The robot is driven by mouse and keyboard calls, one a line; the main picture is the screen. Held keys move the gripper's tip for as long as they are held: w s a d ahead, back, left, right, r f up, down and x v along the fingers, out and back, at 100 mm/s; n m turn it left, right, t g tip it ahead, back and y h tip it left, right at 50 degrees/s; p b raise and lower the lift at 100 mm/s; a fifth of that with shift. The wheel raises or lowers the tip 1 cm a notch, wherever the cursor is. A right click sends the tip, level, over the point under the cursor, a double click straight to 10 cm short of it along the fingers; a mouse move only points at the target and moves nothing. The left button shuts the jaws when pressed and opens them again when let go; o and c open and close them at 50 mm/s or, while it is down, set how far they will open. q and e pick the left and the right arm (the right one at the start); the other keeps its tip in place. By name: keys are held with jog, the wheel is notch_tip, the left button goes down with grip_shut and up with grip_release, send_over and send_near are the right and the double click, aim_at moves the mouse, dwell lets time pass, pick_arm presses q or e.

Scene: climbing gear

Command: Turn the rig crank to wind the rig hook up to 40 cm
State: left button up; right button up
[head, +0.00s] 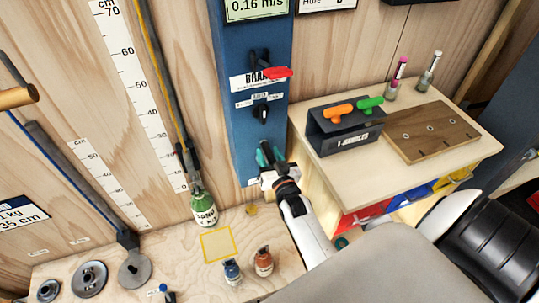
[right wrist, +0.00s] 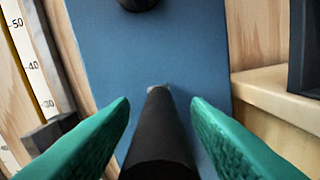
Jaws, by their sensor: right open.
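The rig crank's black handle (right wrist: 160,135) points out from the blue post (right wrist: 135,55) in the right wrist view. My right gripper (head: 268,157) is open at the lower part of the post, its green fingers on either side of the handle with gaps. In the head view the gripper mostly hides the crank. The rig hook (head: 187,150) hangs low on the yellow rope, beside the lower end of the tall centimetre scale (head: 133,75). A green sand bottle (head: 204,206) is just below it; I cannot tell their exact connection. My left gripper is not in view.
A red brake lever (head: 276,72) and a black knob (head: 261,112) are on the post above my gripper. A side table (head: 460,150) to the right carries a black handle stand (head: 345,140) and a wooden board. Small blue and orange bottles stand on the lower bench.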

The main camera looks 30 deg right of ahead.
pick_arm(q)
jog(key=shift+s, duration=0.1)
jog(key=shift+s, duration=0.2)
pick_arm(e)
grip_shut()
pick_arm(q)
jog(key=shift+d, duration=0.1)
pick_arm(e)
jog(key=shift+d+m, duration=0.25)
jog(key=shift+m, duration=0.15)
